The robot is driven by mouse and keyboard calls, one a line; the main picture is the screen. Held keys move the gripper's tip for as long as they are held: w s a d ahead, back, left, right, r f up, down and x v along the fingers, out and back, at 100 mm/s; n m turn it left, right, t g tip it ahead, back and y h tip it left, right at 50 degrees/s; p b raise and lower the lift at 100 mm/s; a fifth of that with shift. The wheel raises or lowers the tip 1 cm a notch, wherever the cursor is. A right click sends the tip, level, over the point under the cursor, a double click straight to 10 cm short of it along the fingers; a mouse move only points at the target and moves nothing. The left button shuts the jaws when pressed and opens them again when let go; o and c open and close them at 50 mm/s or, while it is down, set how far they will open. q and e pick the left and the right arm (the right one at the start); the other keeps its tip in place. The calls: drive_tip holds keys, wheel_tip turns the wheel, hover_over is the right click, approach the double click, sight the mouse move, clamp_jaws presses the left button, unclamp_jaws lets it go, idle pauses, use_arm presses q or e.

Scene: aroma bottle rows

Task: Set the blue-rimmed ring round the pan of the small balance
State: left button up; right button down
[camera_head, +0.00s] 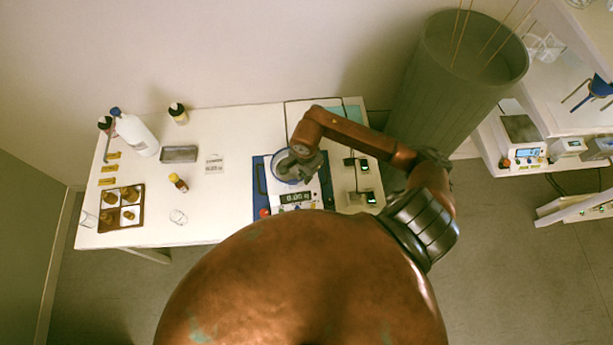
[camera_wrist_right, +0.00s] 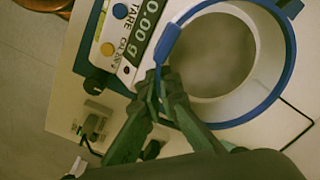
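The blue-rimmed ring (camera_wrist_right: 285,75) has a pale inner wall and a blue edge. It also shows in the head view (camera_head: 277,170). The grey round pan (camera_wrist_right: 215,58) of the small balance shows through the ring, seen from above. I cannot tell whether the ring rests on the balance or hangs just above it. The small balance (camera_head: 258,196) is blue and white, with a display (camera_wrist_right: 147,28) reading 0.00 g. My right gripper (camera_wrist_right: 160,84) has its fingertips together on the ring's near rim, and it is over the balance in the head view (camera_head: 306,164). My left gripper is out of view.
Black-cabled devices (camera_head: 362,165) stand right of the balance, near a tall green bin (camera_head: 450,90).

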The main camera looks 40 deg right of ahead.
drive_tip(key=shift+f+b, duration=0.35)
drive_tip(key=shift+f, duration=0.1)
drive_tip(key=c, duration=2.1)
unclamp_jaws()
wheel_tip(320, 180, up, 12)
drive_tip(key=shift+f, duration=0.25)
drive_tip(key=shift+r, duration=0.35)
drive_tip(key=shift+s, duration=0.1)
